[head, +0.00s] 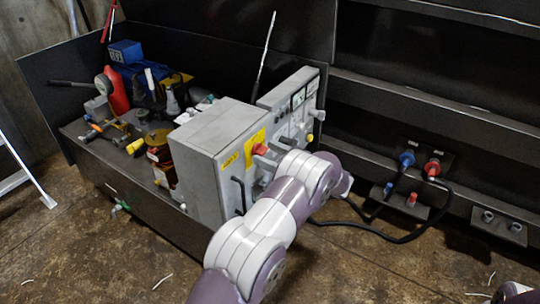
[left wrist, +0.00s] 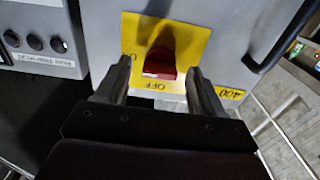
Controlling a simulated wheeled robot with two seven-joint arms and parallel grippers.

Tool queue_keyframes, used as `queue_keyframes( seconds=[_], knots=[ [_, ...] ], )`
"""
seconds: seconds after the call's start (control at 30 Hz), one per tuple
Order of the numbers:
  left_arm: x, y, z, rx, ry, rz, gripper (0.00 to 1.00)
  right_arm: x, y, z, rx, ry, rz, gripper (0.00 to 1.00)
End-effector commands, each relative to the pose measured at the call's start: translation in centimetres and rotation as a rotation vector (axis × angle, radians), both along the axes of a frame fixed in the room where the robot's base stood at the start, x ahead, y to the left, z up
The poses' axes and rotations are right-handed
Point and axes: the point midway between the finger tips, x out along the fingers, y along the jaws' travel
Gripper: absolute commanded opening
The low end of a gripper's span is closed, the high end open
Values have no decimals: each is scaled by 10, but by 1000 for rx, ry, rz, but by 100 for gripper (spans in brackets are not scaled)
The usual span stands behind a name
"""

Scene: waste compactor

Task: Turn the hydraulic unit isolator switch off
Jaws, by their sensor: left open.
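The isolator switch is a red handle (head: 260,149) on a yellow plate (head: 254,146) on the front of a grey cabinet (head: 206,150). In the left wrist view the red handle (left wrist: 160,63) stands out from the yellow plate (left wrist: 193,44), with an OFF mark near it. My left gripper (left wrist: 159,68) is open, with one finger on each side of the handle. I see no clear contact, and the handle's exact setting is hard to read. In the head view my left arm hides most of the gripper. My right gripper is out of view.
A black door handle (left wrist: 276,38) is to the right of the switch. A panel with buttons (left wrist: 32,42) is at the left. Tools and bottles crowd the bench (head: 115,172) behind the cabinet. Cables with blue and red plugs (head: 432,168) hang at the right.

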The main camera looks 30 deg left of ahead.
Motion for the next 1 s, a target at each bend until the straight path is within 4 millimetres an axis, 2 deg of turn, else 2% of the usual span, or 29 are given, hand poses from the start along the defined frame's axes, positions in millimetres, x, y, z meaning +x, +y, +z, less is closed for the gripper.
queue_keyframes(
  seconds=[0.17,0.33,0.37,0.67,1.0],
  knots=[
    [0,0,0,0,0,0,68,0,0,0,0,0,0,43],
    [0,0,0,0,0,0,16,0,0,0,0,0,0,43],
    [0,0,0,0,0,0,12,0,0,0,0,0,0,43],
    [0,0,0,-2,-29,0,12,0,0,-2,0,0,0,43],
    [0,0,-2,-19,-243,0,12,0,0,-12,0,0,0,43]
  ],
)
